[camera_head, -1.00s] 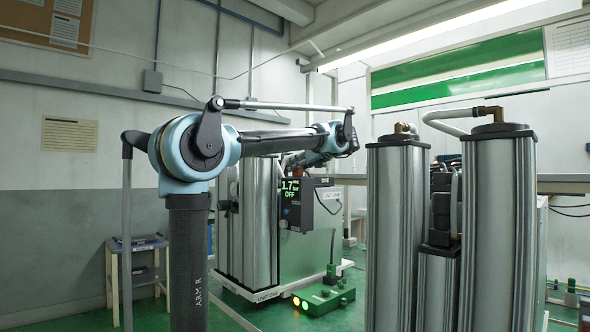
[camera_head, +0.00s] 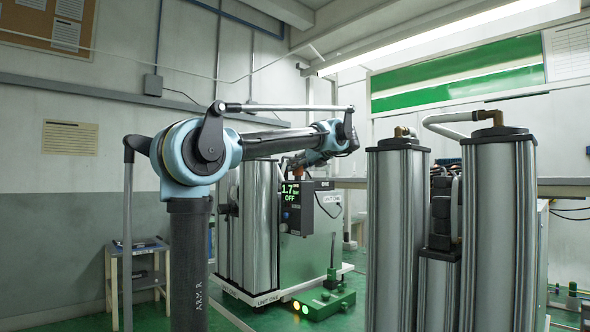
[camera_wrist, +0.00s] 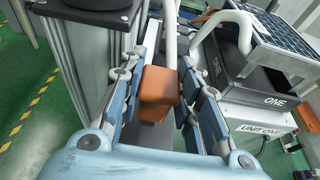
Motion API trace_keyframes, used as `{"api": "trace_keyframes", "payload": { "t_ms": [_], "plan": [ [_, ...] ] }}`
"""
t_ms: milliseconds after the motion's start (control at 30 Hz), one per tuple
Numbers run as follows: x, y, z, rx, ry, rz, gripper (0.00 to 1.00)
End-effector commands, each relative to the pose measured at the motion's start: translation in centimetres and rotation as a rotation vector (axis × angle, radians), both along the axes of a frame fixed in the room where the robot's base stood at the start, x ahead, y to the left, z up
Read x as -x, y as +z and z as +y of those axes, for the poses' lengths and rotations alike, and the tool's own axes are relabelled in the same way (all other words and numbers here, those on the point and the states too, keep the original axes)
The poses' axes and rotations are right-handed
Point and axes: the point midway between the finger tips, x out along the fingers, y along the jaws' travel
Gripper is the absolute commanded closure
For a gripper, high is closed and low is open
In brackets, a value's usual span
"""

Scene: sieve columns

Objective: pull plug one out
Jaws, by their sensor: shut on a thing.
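Plug one, an orange block (camera_wrist: 160,86), sits between the two blue finger linkages of my gripper (camera_wrist: 163,92) in the wrist view. My gripper is shut on it. Its lower end and whatever it sits in are hidden, so I cannot tell whether it is still seated. In the head view my gripper (camera_head: 297,168) is at the top of unit one, behind its display box (camera_head: 297,207), with a small bit of orange showing. The display reads 1.7 bar and OFF.
Unit one's silver column (camera_head: 260,225) stands by the gripper. White pipes (camera_wrist: 235,25) and a black box marked ONE (camera_wrist: 265,85) are close on the right in the wrist view. Two tall silver columns (camera_head: 397,240) stand at right. A green floor device (camera_head: 325,302) has lit lamps.

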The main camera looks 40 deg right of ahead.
Motion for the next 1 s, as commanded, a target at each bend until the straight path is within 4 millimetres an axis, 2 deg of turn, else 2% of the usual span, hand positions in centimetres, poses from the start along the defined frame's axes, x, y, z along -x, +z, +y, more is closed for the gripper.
{"api": "trace_keyframes", "payload": {
  "t_ms": [533, 567, 633, 667, 1000],
  "plan": [
    [0.0, 0.91, 0.0, 0.0, 0.0, 0.0, 0.98],
    [0.0, 0.91, 0.0, 0.0, 0.0, 0.0, 0.65],
    [0.01, 0.89, 0.0, 0.0, 0.0, 0.0, 0.49],
    [0.01, 0.89, 0.0, 0.0, 0.0, 0.0, 0.46],
    [0.12, 0.91, -0.03, 0.0, 0.0, 0.0, 0.46]
  ]
}}
